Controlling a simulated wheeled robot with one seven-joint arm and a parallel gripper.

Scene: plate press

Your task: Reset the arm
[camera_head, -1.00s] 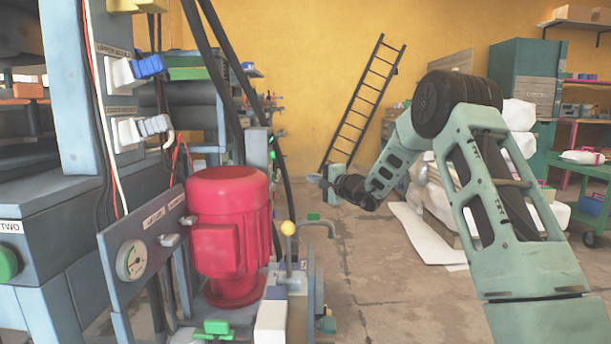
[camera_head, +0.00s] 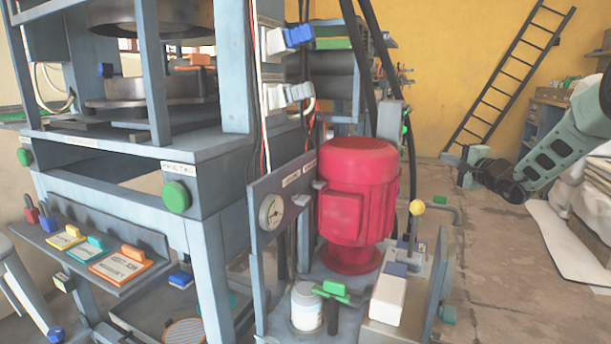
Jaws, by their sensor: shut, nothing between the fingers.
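My arm (camera_head: 560,150) reaches in from the right edge, and most of it is cut off there. My gripper (camera_head: 456,162) is at its left end, small in the picture, pointing left. Its fingers are shut and empty. It hangs in the air right of the red motor (camera_head: 352,205), with a visible gap between them, and touches nothing that I can see.
The press frame (camera_head: 110,150) fills the left, with a green button (camera_head: 176,196) and a shelf of coloured tags (camera_head: 120,265). A yellow-knobbed lever (camera_head: 417,208) stands beside the motor. A ladder (camera_head: 510,80) leans on the wall.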

